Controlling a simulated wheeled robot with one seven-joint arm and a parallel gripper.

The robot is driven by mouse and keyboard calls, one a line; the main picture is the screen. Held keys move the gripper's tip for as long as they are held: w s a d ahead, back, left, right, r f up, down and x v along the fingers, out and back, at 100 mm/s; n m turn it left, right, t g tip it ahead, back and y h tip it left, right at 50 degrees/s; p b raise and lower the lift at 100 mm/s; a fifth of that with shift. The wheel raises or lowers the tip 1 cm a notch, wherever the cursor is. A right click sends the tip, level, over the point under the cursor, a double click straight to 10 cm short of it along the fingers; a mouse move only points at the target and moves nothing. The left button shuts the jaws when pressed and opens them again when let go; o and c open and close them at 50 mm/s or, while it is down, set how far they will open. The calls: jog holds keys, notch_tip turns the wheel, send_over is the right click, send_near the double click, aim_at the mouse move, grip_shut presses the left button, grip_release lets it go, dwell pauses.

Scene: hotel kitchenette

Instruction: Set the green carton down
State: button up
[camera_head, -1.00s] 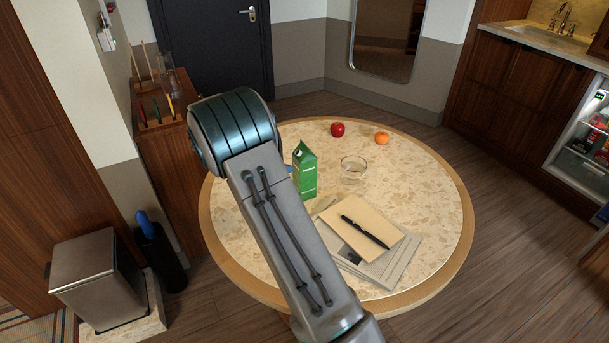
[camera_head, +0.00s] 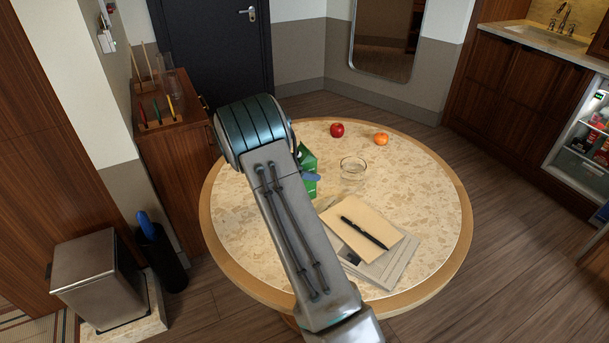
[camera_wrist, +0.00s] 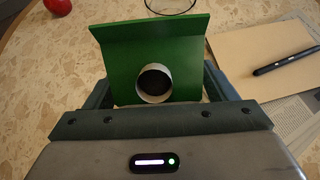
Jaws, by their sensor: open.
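The green carton (camera_head: 309,162) stands upright on the round stone-topped table (camera_head: 420,215), at its left-middle part. My arm hides much of it in the head view. In the wrist view the carton (camera_wrist: 121,70) shows its gabled top and round pale spout close in front of the wrist. My gripper (camera_wrist: 157,92) is open, with one finger on each side of the carton. I cannot tell whether either finger touches it. In the head view a blue finger tip shows against the carton's right side.
A clear glass bowl (camera_head: 353,169) stands just right of the carton. A notepad (camera_head: 350,224) with a black pen (camera_head: 364,233) lies on papers nearer the front. A red apple (camera_head: 337,130) and an orange (camera_head: 381,139) are at the back. The table's right side is clear.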

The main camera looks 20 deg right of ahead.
jog(key=c, duration=1.4)
jog(key=shift+c, duration=0.2)
jog(key=shift+r, duration=0.15)
notch_tip(320, 180, up, 4)
jog(key=shift+r, duration=0.1)
jog(key=s+a+r+b, duration=0.1)
jog(key=s+r, duration=0.2)
jog(key=s, duration=0.3)
jog(key=s+a+r, duration=0.1)
jog(key=s+r, duration=0.3)
jog(key=s, duration=0.1)
jog(key=n+t+y+p, duration=0.1)
jog(key=n+t+y, duration=0.2)
jog(key=n+t, duration=0.45)
send_near(300, 154)
jog(key=s+a+f+n+t+y, duration=0.1)
jog(key=a+f+n+t+y, duration=0.2)
jog(key=a, duration=0.7)
jog(key=n+y+p, duration=0.1)
jog(key=n+y, duration=0.1)
jog(key=n, duration=0.1)
jog(key=shift+s+a+f+n, duration=0.25)
jog(key=shift+a+f+n, duration=0.1)
jog(key=shift+a, duration=0.05)
